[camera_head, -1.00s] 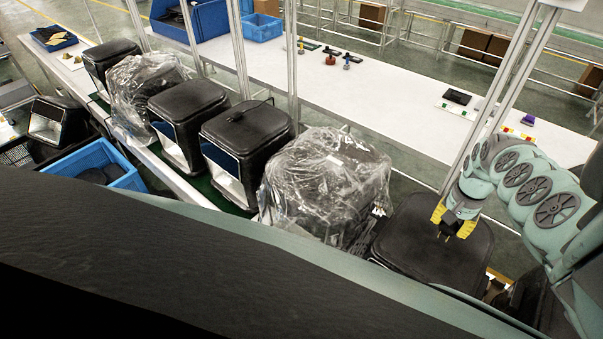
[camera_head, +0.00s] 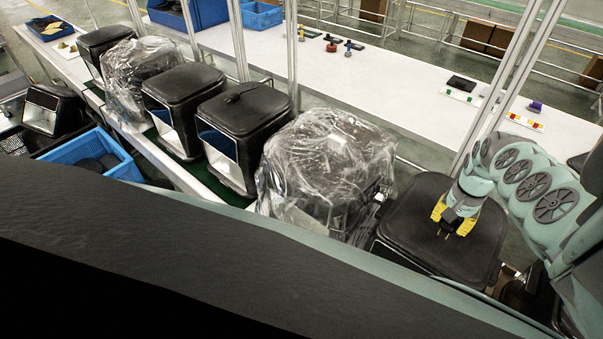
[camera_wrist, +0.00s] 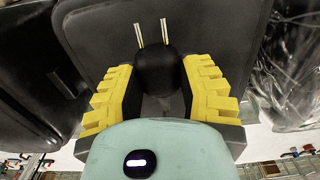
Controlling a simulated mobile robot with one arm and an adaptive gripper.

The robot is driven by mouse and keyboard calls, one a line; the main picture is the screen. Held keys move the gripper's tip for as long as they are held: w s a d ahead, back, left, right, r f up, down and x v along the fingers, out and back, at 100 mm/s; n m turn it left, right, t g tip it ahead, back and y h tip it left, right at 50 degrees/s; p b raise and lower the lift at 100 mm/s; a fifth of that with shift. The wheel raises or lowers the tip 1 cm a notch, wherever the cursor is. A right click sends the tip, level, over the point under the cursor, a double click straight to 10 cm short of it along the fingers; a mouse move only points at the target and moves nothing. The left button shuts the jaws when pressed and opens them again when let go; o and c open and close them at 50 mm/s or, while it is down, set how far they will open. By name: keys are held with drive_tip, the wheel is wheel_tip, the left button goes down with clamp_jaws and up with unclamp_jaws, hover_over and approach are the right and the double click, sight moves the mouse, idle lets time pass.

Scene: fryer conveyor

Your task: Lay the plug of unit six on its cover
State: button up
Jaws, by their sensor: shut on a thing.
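My gripper (camera_head: 453,221) is over the black cover (camera_head: 415,225) of the unit at the right end of the row, beside a plastic-wrapped unit. In the wrist view, its yellow fingers (camera_wrist: 160,85) are shut on a black plug (camera_wrist: 156,68) with two bare metal prongs pointing away from the gripper. The dark cover (camera_wrist: 95,45) lies behind the plug in that view. I cannot tell whether the plug touches the cover. The plug's cord is mostly hidden by the gripper.
The plastic-wrapped unit (camera_head: 325,165) stands close on the left. Further left is a black unit (camera_head: 245,115) with a plug and cord (camera_head: 240,92) on its cover. A long white table (camera_head: 400,95) with small parts runs behind. A metal post (camera_head: 515,80) rises behind my gripper.

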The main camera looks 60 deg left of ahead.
sight(438, 239)
drive_tip(key=shift+a+f+b, duration=0.1)
drive_tip(key=shift+f+b, duration=2.15)
drive_tip(key=shift+f, duration=0.55)
drive_tip(key=o, duration=1)
drive_tip(key=shift+r, duration=0.15)
drive_tip(key=shift+r, duration=5.9)
